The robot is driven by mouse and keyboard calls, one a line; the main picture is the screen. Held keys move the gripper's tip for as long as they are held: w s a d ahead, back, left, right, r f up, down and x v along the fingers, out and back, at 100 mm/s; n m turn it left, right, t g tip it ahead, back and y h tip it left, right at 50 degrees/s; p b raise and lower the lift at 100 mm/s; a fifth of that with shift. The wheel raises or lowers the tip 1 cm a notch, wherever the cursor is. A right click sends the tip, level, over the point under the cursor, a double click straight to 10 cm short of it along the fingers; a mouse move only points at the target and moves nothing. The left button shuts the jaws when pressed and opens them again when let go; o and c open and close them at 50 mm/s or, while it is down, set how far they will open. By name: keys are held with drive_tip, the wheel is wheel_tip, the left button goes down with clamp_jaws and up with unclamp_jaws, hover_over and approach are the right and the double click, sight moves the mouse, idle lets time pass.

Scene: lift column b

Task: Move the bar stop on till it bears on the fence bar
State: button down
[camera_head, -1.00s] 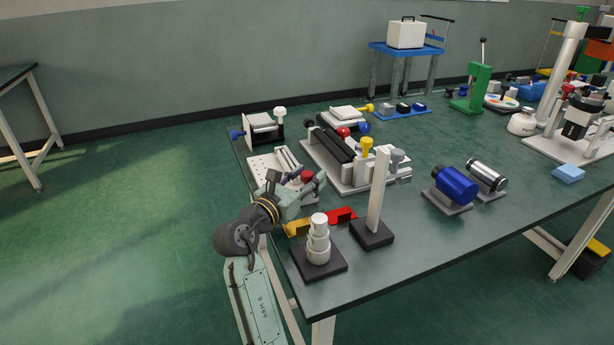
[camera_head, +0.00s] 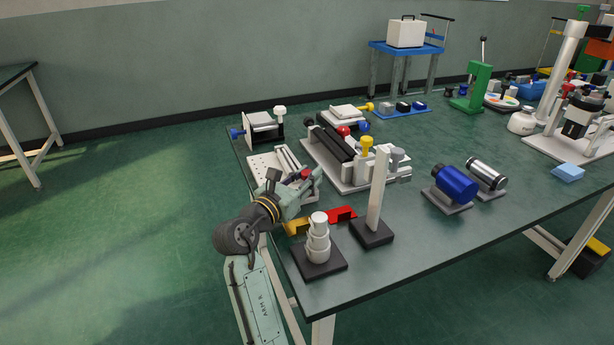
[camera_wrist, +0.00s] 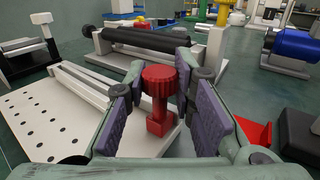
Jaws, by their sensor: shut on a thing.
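The bar stop shows as a red ribbed knob (camera_wrist: 160,80) on a red stem in the wrist view. In the head view the red knob (camera_head: 306,174) shows at the right edge of a pale plate with holes. My gripper (camera_wrist: 163,75) is shut on the red knob, one purple-padded finger on each side; it also shows in the head view (camera_head: 299,180). The fence bar seems to be one of two long pale bars (camera_wrist: 90,82) on the perforated plate (camera_wrist: 40,125), left of the knob. My left finger hides the bars' near ends, so I cannot tell whether stop and bar touch.
A fixture with a black roller (camera_head: 333,142) stands close behind. Yellow and red blocks (camera_head: 342,214), a stacked white piece on a black base (camera_head: 318,240) and a white post (camera_head: 378,190) stand nearby on the right. The left table edge is close.

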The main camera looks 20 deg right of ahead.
idle(0.3)
drive_tip(key=w+p, duration=0.1)
drive_tip(key=w, duration=0.1)
drive_tip(key=w+p, duration=0.2)
drive_tip(key=w, duration=0.1)
drive_tip(key=shift+w+a+r, duration=0.1)
drive_tip(key=shift+w+r, duration=0.1)
drive_tip(key=shift+w, duration=0.1)
drive_tip(key=shift+w+a+f+p, duration=0.1)
drive_tip(key=shift+w+p, duration=0.2)
drive_tip(key=shift+w, duration=0.1)
drive_tip(key=c, duration=1.3)
unclamp_jaws()
drive_tip(key=shift+c, duration=0.2)
drive_tip(key=shift+f, duration=0.1)
drive_tip(key=v, duration=1.2)
drive_tip(key=shift+w, duration=0.1)
